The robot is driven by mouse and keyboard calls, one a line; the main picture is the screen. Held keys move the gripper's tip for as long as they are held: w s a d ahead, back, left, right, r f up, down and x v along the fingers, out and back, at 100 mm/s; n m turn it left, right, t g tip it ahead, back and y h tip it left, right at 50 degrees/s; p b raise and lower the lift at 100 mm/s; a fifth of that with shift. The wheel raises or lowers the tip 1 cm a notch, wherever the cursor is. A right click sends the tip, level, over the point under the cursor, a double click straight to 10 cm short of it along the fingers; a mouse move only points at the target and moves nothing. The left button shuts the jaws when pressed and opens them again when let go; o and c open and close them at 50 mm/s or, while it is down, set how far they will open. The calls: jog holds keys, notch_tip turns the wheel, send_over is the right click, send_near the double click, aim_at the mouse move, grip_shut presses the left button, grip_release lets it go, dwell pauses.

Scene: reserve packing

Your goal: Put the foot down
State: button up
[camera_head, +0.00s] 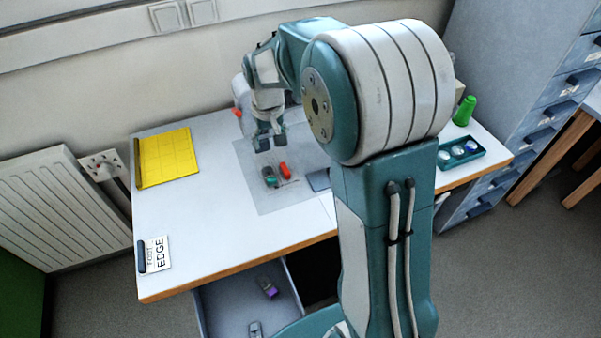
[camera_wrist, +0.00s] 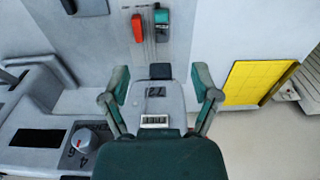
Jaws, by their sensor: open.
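I cannot tell for certain which thing is the foot. On the grey mat (camera_head: 262,202) lie a small red piece (camera_head: 284,171) and a dark piece with a green end (camera_head: 270,178), side by side. In the wrist view the red piece (camera_wrist: 137,28) and the green-ended piece (camera_wrist: 161,17) lie just beyond the fingertips. My gripper (camera_head: 270,143) is over the back of the mat; in the wrist view my gripper (camera_wrist: 160,78) has its fingers spread apart, with neither piece between them.
A grey machine with a dial (camera_wrist: 88,140) stands beside my gripper. A yellow board (camera_head: 165,157) lies at the table's left, a "FOOT EDGE" card (camera_head: 155,255) at its front left. A teal tray (camera_head: 460,152) and green cone (camera_head: 465,111) stand right. The table's left middle is clear.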

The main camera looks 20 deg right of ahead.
jog(key=s+r+t, duration=0.2)
jog(key=s+r, duration=0.8)
jog(key=s, duration=0.1)
jog(key=s+r+t, duration=0.1)
jog(key=s+t, duration=0.2)
jog(key=s, duration=1.1)
jog(key=shift+r, duration=0.3)
jog(key=shift+c, duration=1.1)
jog(key=shift+s+d, duration=0.1)
jog(key=shift+s, duration=0.1)
